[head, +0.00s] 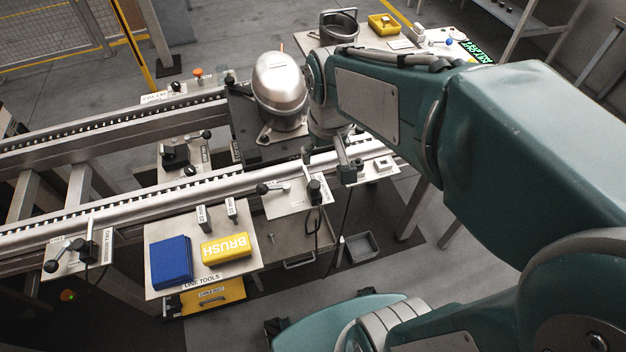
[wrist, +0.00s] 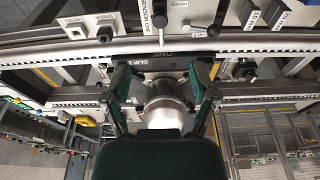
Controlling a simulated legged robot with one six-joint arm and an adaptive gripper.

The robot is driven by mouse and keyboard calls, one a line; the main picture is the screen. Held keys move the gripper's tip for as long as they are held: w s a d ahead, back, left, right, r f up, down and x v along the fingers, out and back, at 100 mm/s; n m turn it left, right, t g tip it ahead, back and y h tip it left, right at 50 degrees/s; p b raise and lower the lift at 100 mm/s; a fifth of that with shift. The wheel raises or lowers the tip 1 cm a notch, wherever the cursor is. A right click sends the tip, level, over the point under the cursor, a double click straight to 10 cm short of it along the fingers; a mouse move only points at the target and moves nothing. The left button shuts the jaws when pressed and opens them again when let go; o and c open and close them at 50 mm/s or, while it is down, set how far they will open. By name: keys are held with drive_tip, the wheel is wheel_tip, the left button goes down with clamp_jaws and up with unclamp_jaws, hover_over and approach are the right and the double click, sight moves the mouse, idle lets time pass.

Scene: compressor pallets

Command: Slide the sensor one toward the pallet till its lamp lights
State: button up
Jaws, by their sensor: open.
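The sensor one unit (head: 315,189) is a black block on a pale plate on the near rail, with a black-knobbed lever (head: 262,188) at its left. In the wrist view its label reads SENSOR ONE, and the black sensor head (wrist: 159,20) and lever knob (wrist: 214,30) show near the top. The dark pallet (head: 248,143) lies between the rails and carries a silver compressor (head: 281,90). My gripper (wrist: 162,73) is open and empty, with its fingers apart over the near rail side and the compressor beyond. I cannot make out a lit lamp on the sensor.
A pale plate with a small button box (head: 384,165) is right of the sensor. Another bracket (head: 85,250) sits far left on the near rail.

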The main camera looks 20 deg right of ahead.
drive_tip(key=g, duration=0.2)
approach(314, 183)
wheel_tip(314, 183, down, 11)
drive_tip(key=shift+r, duration=0.2)
